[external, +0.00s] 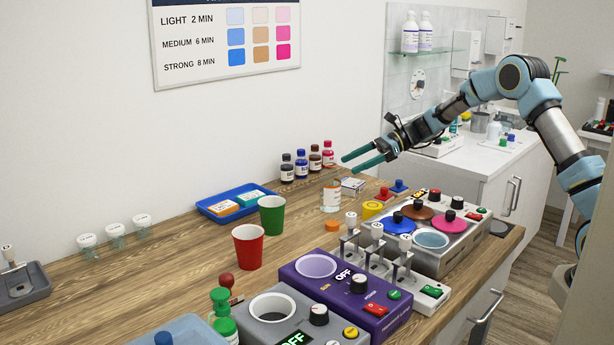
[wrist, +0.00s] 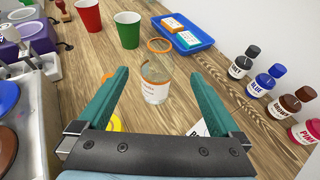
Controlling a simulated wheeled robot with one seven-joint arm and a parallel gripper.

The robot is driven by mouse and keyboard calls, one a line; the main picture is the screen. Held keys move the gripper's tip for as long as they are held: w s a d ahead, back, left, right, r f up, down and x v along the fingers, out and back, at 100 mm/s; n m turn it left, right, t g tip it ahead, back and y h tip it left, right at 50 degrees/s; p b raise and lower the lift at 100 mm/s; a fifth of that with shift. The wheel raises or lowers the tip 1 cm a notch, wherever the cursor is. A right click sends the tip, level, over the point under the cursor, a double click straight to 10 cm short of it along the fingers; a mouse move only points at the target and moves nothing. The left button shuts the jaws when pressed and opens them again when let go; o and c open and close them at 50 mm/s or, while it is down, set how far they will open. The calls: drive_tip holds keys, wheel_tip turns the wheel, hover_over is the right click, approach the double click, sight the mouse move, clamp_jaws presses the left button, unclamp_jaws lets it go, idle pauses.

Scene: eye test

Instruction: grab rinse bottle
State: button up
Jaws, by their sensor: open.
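The rinse bottle, which I take to be the clear jar with a pale label and orange print, stands upright on the wooden counter in the external view (external: 331,198). In the wrist view the jar (wrist: 155,91) shows between my fingers, near their tips. An orange-edged ring shows just above it there; I cannot tell if it is the jar's rim. My gripper (external: 346,166) is open and empty, with two green fingers. In the external view its tips are above and slightly right of the jar. The wrist view shows the gripper (wrist: 159,74) with fingers apart.
Several dark-capped dye bottles (external: 301,166) stand behind the jar. A blue tray (external: 212,213), a green cup (external: 272,217) and a red cup (external: 249,248) are to its left. A small orange disc (external: 332,226) lies in front. Machines with coloured discs (external: 400,223) fill the front right.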

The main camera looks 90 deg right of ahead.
sight(321, 189)
drive_tip(key=f+p+x, duration=0.1)
drive_tip(key=x, duration=0.3)
drive_tip(key=f+p+x, duration=0.1)
drive_tip(key=x, duration=0.3)
drive_tip(key=s+p+x, duration=0.1)
drive_tip(key=x, duration=0.3)
drive_tip(key=shift+f+p, duration=0.35)
drive_tip(key=shift+f, duration=0.05)
drive_tip(key=c, duration=1.4)
drive_tip(key=shift+c, duration=0.4)
drive_tip(key=shift+r, duration=0.15)
